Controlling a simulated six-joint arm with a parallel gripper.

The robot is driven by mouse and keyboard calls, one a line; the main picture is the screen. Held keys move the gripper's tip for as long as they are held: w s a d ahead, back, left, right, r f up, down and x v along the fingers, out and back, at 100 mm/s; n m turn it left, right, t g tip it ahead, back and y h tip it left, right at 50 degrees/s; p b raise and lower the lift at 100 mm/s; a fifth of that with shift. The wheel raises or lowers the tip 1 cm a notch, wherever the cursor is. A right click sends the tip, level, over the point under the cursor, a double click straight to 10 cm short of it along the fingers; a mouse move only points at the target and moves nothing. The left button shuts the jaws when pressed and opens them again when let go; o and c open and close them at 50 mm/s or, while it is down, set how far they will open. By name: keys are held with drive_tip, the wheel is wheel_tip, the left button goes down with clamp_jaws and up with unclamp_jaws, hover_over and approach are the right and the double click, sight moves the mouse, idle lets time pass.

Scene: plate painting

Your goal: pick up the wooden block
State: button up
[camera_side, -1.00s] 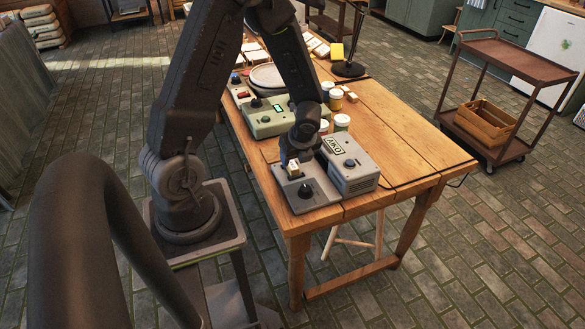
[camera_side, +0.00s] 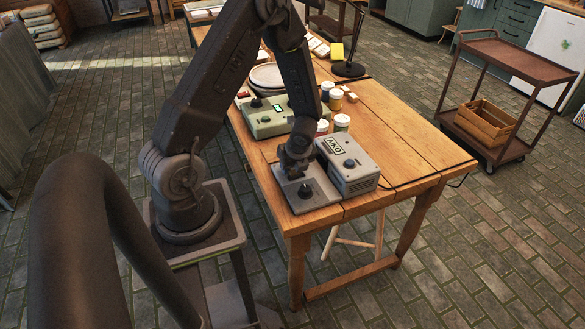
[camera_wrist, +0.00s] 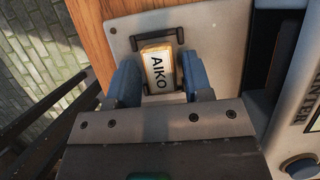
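In the side view my gripper (camera_side: 294,172) is low over the grey plate (camera_side: 315,186) at the table's near end. It hides the block there.
A grey box labelled AIKO (camera_side: 352,172) stands right beside the plate. Paint jars (camera_side: 341,123) and a green device (camera_side: 266,115) stand behind. The wooden table (camera_side: 405,140) is clear on the right.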

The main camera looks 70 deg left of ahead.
drive_tip(key=c, duration=0.8)
drive_tip(key=shift+o, duration=0.2)
